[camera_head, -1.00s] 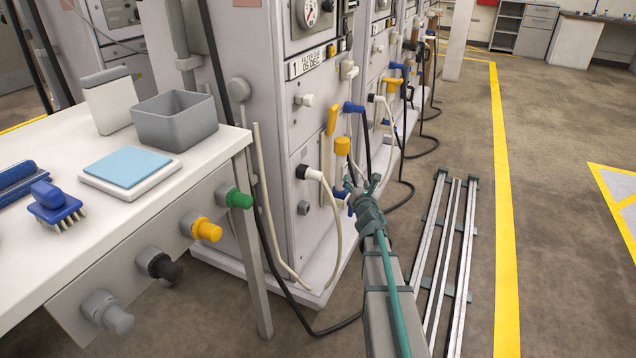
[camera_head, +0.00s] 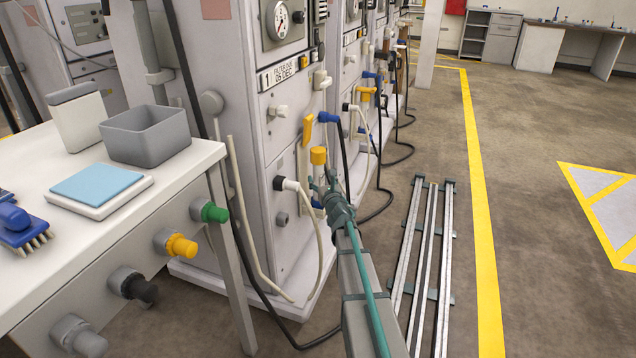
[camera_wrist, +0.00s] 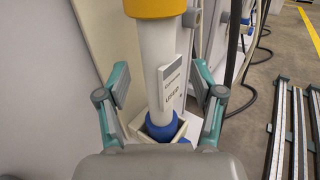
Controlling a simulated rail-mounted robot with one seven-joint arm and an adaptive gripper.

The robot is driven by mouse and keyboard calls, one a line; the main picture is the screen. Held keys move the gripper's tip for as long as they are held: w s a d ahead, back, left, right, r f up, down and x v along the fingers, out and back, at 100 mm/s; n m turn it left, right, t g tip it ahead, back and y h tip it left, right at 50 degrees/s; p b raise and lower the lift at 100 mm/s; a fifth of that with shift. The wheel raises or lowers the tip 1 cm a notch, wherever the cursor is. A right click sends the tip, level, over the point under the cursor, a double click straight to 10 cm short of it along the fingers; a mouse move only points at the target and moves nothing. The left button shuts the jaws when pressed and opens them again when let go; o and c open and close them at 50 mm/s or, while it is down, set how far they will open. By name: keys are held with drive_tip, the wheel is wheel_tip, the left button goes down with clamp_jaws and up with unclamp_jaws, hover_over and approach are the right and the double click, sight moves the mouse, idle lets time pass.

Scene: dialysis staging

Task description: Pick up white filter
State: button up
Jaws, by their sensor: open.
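The white filter (camera_wrist: 158,62) stands upright in the wrist view, with a yellow cap on top and a blue lower end. A tag beside its body reads "USED". In the head view its yellow cap (camera_head: 318,156) shows at the front of the nearest machine; much of its body is hidden there. My gripper (camera_wrist: 160,84) is open, one finger on each side of the filter in the wrist view, with gaps to both. In the head view my gripper (camera_head: 323,182) is just below the yellow cap. Whether the fingers fully straddle the filter is unclear.
A white table (camera_head: 105,222) with a grey bin (camera_head: 147,139) and a blue pad stands at the left. Hoses, including a white hose (camera_head: 312,203), hang close to my gripper. Rails (camera_head: 425,260) lie on the floor at the right, with open floor beyond.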

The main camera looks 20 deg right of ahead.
sight(319, 177)
drive_tip(key=w, duration=0.4)
drive_tip(key=shift+d+f, duration=0.15)
drive_tip(key=shift+d, duration=0.05)
clamp_jaws()
